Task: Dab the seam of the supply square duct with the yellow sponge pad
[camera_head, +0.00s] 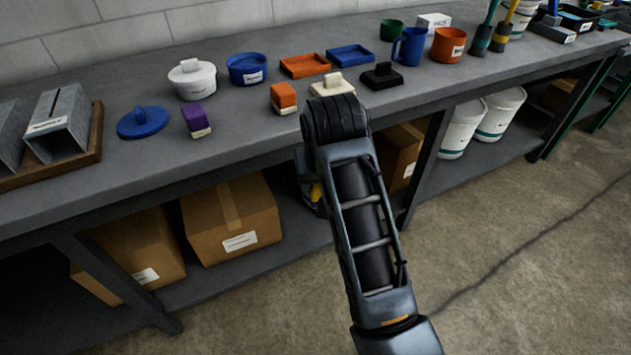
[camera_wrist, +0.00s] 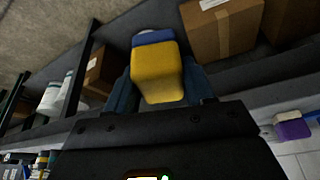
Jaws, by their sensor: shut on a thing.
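My gripper (camera_wrist: 157,84) is shut on the yellow sponge pad (camera_wrist: 156,70), a yellow block with a pale and blue layer at its far end. In the head view my arm hides most of the gripper; a bit of yellow (camera_head: 316,192) shows beside it, in front of the bench edge. Two grey square ducts stand on a wooden board at the bench's left end. The right duct (camera_head: 60,124) has a white label and a dark line along its top; the left one (camera_head: 10,135) is cut by the frame. I cannot read which is supply. The pad is well apart from both.
On the bench (camera_head: 262,170) stand a blue lid (camera_head: 142,122), purple block (camera_head: 196,121), orange block (camera_head: 284,98), white pot (camera_head: 193,80) and black-handled piece (camera_head: 382,76). Clear bench surface lies before the ducts' right side.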

